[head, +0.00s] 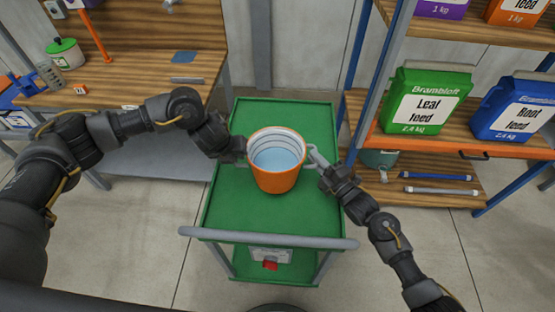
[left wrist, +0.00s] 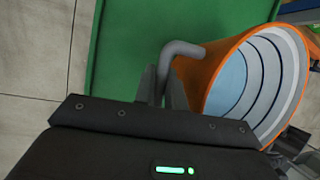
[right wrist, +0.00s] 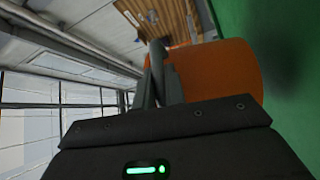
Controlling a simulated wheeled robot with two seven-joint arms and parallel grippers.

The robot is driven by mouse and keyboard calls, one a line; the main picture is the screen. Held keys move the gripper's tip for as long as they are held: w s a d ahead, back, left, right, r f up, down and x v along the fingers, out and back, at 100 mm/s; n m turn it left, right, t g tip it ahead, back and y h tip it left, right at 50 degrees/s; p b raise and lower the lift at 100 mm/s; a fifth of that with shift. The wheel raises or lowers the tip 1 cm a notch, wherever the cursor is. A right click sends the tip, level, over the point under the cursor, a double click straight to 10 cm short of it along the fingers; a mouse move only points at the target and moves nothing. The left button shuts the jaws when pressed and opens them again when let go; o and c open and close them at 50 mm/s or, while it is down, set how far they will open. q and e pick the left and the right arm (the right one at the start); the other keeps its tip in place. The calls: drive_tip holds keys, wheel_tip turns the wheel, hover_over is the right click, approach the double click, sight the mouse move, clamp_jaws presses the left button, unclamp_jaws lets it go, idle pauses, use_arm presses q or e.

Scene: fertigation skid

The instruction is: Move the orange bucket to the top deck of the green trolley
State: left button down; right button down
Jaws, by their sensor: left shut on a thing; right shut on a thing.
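The orange bucket (head: 276,178) is upright over the green top deck of the trolley (head: 235,205), with pale blue liquid inside. I cannot tell for sure whether its base touches the deck. My left gripper (head: 243,149) is shut on the grey handle at the bucket's left side; in the left wrist view the handle (left wrist: 184,50) rises from between the fingers (left wrist: 160,88). My right gripper (head: 322,168) is shut on the grey handle at the right side. In the right wrist view the fingers (right wrist: 158,85) hold that handle beside the orange wall (right wrist: 220,75).
A grey push bar (head: 268,239) runs along the trolley's near edge. A wooden bench (head: 130,75) stands at the left. A shelf at the right holds a green leaf feed bag (head: 425,100) and a blue root feed bag (head: 515,108). The deck around the bucket is clear.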

idle(0.4)
